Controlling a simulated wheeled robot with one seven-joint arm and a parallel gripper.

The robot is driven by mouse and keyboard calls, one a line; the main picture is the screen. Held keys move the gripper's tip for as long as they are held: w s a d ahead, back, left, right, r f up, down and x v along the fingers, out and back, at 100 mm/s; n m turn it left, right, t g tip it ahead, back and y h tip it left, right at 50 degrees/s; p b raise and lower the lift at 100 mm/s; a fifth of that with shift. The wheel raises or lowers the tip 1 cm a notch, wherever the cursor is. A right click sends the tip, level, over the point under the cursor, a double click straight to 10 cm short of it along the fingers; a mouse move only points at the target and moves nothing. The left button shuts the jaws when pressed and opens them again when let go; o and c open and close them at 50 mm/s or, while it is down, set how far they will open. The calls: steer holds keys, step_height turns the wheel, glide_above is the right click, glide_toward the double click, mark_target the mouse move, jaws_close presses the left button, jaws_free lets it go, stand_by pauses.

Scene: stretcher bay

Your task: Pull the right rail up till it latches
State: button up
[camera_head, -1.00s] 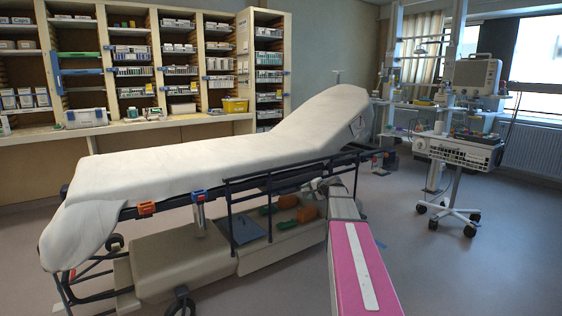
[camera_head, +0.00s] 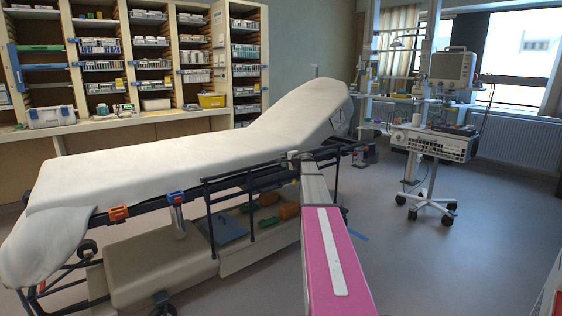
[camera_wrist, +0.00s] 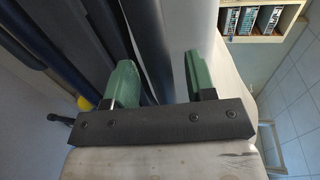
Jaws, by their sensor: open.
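The stretcher (camera_head: 165,165) has a white mattress with a raised head end. Its dark near-side rail (camera_head: 228,182) runs beside the mattress edge, with thin upright posts below. My gripper (camera_head: 293,157), at the end of my pink and white arm, is at the rail's top bar, near the raised backrest; the arm hides part of the rail. In the wrist view my gripper (camera_wrist: 160,85) has two green fingers, open and apart. A dark bar (camera_wrist: 149,45) passes between or just beyond them, beside a pale surface. I cannot tell whether the fingers touch it.
A wheeled monitor stand (camera_head: 432,145) stands at the right, with open floor (camera_head: 440,260) before it. A supply shelf and counter (camera_head: 150,117) line the back wall.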

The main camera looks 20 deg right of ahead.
steer(key=x, duration=0.2)
steer(key=shift+w+a+f, duration=0.1)
steer(key=shift+w, duration=0.3)
jaws_close()
step_height(320, 180, up, 30)
steer(key=shift+f, duration=0.1)
